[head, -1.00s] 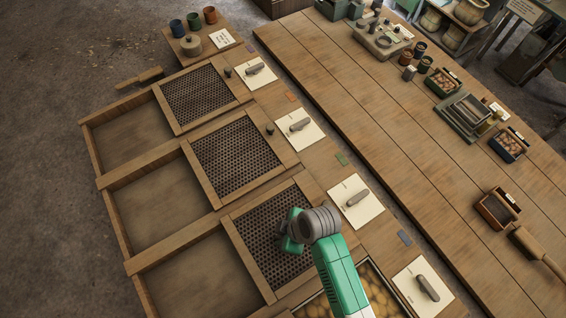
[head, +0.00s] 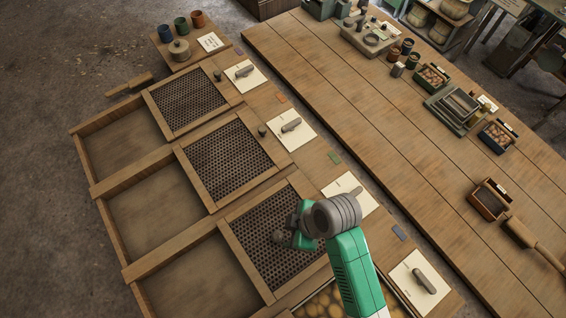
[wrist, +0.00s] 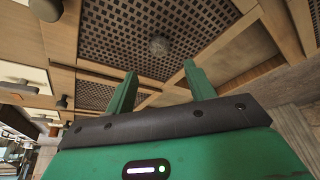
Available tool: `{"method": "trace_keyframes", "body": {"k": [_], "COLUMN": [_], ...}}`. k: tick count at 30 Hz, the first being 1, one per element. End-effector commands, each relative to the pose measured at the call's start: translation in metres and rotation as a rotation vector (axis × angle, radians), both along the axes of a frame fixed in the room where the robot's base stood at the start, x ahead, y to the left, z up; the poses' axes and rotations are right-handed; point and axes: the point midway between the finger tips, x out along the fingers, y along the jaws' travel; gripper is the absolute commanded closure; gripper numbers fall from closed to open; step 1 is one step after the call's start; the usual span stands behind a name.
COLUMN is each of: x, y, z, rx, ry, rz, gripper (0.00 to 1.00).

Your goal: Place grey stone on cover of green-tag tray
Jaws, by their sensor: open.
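My gripper (head: 294,228) is above that cover.
Two more mesh covers (head: 190,99) (head: 228,160) lie farther back, with empty wooden bins to their left. White cards (head: 416,262) with grey cylinders line the table strip. A tray of round tan pieces (head: 322,303) is at the bottom.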

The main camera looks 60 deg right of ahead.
Motion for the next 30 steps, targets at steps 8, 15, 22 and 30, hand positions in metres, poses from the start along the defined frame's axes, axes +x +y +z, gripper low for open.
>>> {"method": "trace_keyframes", "body": {"k": [8,15,22,30], "x": [-0.011,-0.011,-0.003,0.172], "y": [-0.004,-0.003,-0.005,0.01], "z": [0.027,0.028,0.034,0.229], "rx": [0.0,0.0,-0.016,-0.247], "ry": [0.0,0.0,-0.016,-0.579], "rz": [-0.001,-0.001,-0.004,-0.152], "gripper": [0.46,0.46,0.46,0.46]}}
